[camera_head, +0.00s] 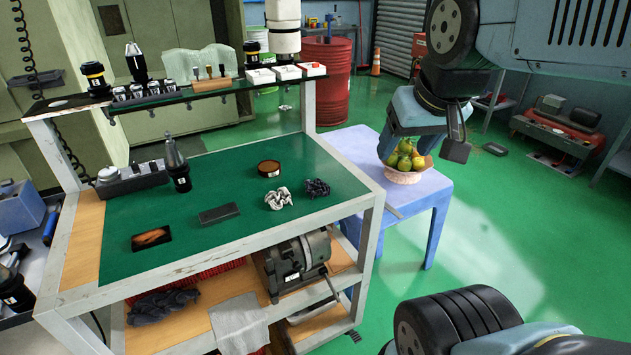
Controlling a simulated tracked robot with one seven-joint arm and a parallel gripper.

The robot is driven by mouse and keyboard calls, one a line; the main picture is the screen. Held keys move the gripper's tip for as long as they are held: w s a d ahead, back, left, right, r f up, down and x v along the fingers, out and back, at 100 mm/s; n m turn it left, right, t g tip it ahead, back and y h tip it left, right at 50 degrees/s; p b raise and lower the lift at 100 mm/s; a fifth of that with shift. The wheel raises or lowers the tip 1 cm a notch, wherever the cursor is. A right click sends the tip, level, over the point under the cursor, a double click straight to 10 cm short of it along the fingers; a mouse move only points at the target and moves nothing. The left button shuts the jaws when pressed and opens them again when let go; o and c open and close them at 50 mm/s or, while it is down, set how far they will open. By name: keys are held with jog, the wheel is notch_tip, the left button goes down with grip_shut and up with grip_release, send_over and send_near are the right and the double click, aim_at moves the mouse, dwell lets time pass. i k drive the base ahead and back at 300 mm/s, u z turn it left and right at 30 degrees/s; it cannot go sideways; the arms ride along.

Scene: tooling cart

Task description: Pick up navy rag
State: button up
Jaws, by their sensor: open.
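The navy rag (316,187) is a small dark crumpled cloth. It lies on the green top of the tooling cart (225,185), near the right edge. A crumpled white-grey rag (278,199) lies just left of it. My gripper (456,138) is at the upper right, open and empty, above and right of the cart top and well apart from the navy rag. Part of the gripper is hidden by my own arm.
A dark block (219,213), a round tin (269,168) and a tool holder (177,165) stand on the cart top. A raised shelf (215,91) crosses its back. A fruit bowl (403,175) sits on a lilac table (440,188) below my gripper.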

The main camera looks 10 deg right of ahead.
aim_at(318, 187)
jog(key=u, duration=0.9)
jog(key=i, duration=0.1)
jog(key=z, duration=2.65)
jog(key=k, duration=1.05)
jog(key=u, duration=0.6)
jog(key=i, duration=1)
jog(key=u, duration=0.1)
